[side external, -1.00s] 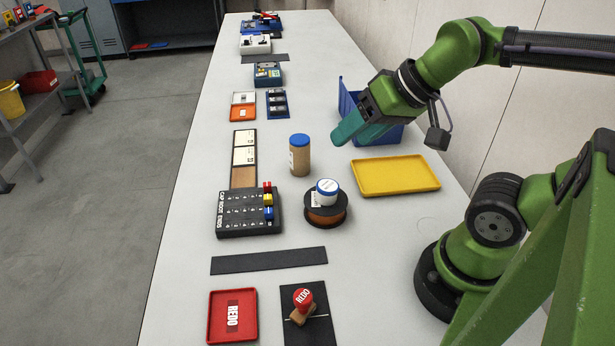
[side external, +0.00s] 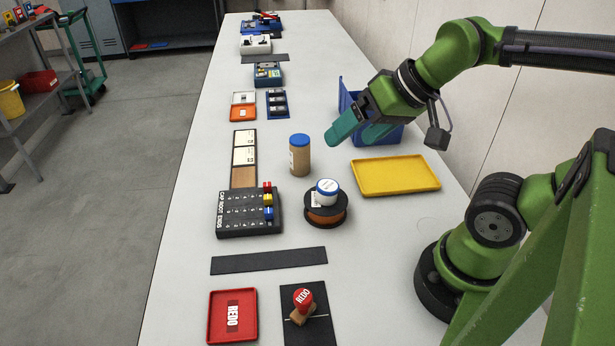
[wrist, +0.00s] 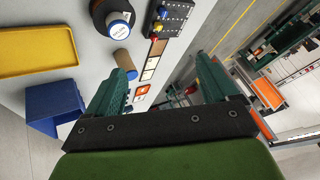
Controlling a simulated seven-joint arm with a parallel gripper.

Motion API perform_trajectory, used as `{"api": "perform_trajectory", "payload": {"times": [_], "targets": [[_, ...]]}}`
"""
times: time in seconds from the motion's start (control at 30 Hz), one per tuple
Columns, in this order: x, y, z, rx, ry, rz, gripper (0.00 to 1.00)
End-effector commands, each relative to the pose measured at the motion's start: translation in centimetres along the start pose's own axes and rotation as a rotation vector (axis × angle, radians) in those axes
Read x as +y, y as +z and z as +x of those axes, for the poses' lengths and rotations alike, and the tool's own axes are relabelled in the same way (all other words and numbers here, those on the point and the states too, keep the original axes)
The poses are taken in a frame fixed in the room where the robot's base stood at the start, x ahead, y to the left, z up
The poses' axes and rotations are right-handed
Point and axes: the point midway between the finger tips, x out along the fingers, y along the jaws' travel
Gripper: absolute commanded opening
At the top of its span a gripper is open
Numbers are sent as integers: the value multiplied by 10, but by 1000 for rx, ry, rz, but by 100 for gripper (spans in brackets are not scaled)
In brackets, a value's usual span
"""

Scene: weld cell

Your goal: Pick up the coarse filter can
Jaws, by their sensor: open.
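A tan cylindrical can with a blue lid (side external: 299,155) stands upright on the white bench. It also shows in the wrist view (wrist: 121,59), just left of the gap between my fingers. A smaller white can with a blue-rimmed top (side external: 327,191) sits on an orange-and-black spool (side external: 324,218); the wrist view shows it too (wrist: 118,29). I cannot read from their labels which is the coarse filter can. My gripper (side external: 352,136), with teal fingers, is open and empty. It is above the bench, right of and behind the tan can, not touching it.
A yellow tray (side external: 395,178) lies right of the tan can, and a blue bin (side external: 388,143) stands behind my gripper. A black rack (side external: 248,215) with small coloured pieces and framed cards (side external: 244,147) lie to the left. A red tray (side external: 213,303) and stamp (side external: 303,302) are in front.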

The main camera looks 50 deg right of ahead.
Motion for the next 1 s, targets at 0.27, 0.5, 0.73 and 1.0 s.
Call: {"api": "perform_trajectory", "payload": {"times": [0.27,0.5,0.73,1.0], "targets": [[20,-25,37,-113,97,49,86],[61,-89,93,-185,230,-15,86],[90,-134,127,-191,304,-128,86],[100,-143,153,-169,312,-195,86]]}}
